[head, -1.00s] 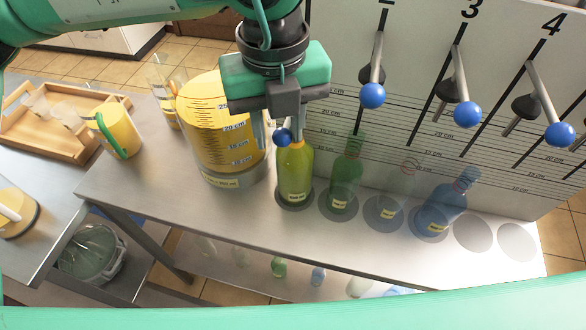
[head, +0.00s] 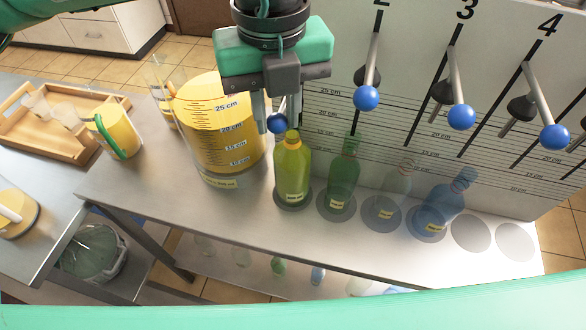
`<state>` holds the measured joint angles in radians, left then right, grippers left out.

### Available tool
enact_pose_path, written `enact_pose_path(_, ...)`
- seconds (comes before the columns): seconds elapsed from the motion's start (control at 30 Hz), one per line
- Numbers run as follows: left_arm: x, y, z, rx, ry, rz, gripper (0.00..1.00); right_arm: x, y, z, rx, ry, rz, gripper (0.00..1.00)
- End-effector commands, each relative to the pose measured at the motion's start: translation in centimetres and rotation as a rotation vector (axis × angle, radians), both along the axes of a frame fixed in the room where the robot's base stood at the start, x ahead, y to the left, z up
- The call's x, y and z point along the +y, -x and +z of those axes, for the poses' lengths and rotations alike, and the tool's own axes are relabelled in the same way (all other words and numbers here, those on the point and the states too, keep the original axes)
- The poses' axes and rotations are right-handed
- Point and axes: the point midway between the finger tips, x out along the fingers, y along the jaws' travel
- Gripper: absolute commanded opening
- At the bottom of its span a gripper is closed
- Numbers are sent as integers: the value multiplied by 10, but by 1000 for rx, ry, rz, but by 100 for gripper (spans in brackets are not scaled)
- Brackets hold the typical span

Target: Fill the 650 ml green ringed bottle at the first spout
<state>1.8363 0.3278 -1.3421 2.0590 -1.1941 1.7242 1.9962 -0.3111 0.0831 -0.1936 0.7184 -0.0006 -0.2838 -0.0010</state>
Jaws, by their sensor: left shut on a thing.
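The green bottle (head: 292,172) stands upright on the leftmost dark disc of the steel counter, with a yellow label. Yellow-green colour fills its body up to the shoulder, and its neck top is yellow. I cannot read the exact level. My left gripper (head: 278,122) is above and just behind its neck, shut on the blue knob (head: 277,123) of the first tap. The first spout itself is hidden behind the gripper. My right gripper is not in view.
A big yellow measuring tank (head: 217,120) stands left of the bottle. Green (head: 343,180), clear (head: 391,190) and blue (head: 440,203) bottles stand to the right. More blue-knobbed levers (head: 366,98) stick out of the scaled panel (head: 420,60). Two discs at the right are empty.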

Motion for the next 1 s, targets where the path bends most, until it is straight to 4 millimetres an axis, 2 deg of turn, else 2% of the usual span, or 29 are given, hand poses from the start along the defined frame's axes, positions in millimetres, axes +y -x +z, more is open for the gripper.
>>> enact_pose_path(0.2, 0, -1, 28, -3, 0, 3, 10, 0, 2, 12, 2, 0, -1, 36)
enact_pose_path(0.57, -1, -1, 64, -5, 3, 3, 10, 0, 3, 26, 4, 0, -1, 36)
enact_pose_path(0.6, 0, -1, 62, -4, 2, 3, 31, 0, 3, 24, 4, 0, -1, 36)
enact_pose_path(0.7, -1, -1, 62, -4, 3, 3, 50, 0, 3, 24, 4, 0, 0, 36)
enact_pose_path(1.0, -1, -1, 61, -3, 3, 2, 50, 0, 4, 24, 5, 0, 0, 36)
